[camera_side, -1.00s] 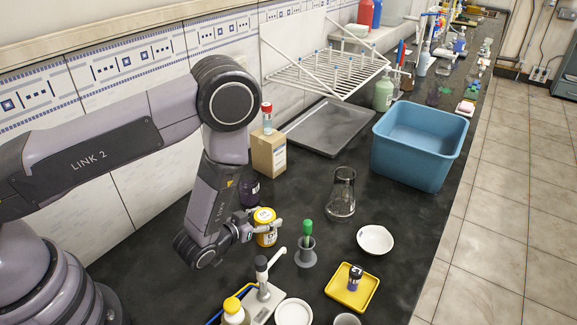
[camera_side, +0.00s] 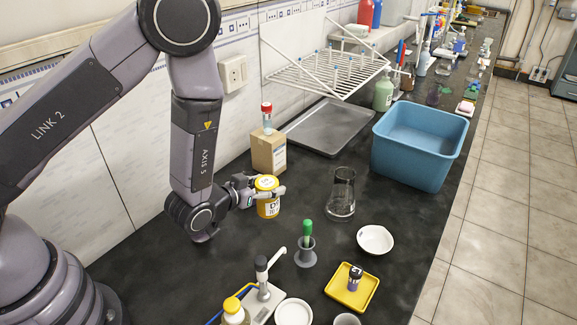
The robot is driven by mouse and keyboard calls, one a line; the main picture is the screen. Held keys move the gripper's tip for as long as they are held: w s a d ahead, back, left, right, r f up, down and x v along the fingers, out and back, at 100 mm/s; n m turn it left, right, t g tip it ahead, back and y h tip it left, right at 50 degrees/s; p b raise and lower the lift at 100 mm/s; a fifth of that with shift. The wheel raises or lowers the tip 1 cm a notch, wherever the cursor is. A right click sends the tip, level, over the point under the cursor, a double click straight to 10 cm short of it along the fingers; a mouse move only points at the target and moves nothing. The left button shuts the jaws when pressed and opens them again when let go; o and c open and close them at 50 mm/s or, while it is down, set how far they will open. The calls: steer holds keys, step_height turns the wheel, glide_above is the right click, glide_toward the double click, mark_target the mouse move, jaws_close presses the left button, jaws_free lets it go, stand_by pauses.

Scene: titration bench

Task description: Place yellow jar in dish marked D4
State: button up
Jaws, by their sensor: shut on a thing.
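The yellow jar (camera_side: 268,208) is upright, with a yellow lid and a white label bearing dark print starting with "D". My gripper (camera_side: 266,192) is shut on it from the left and appears to hold it above the dark bench. A white round dish (camera_side: 375,239) lies to the right, and another white dish (camera_side: 293,313) lies at the front. I cannot read a D4 mark on either one.
A clear flask (camera_side: 341,193) stands right of the jar. A green-topped item in a grey holder (camera_side: 305,253), a yellow tray (camera_side: 341,295) with a small dark jar, and a cardboard box (camera_side: 269,153) are near. A blue tub (camera_side: 420,145) stands behind.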

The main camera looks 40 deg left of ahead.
steer(key=w+d+m, duration=0.1)
steer(key=w+d, duration=0.7)
steer(key=d, duration=0.3)
steer(key=m+h, duration=0.1)
steer(key=h, duration=0.1)
glide_above(373, 246)
step_height(373, 246, down, 4)
steer(key=shift+g, duration=0.3)
steer(key=shift+f, duration=2.3)
steer(key=shift+f, duration=0.1)
steer(key=o, duration=1.2)
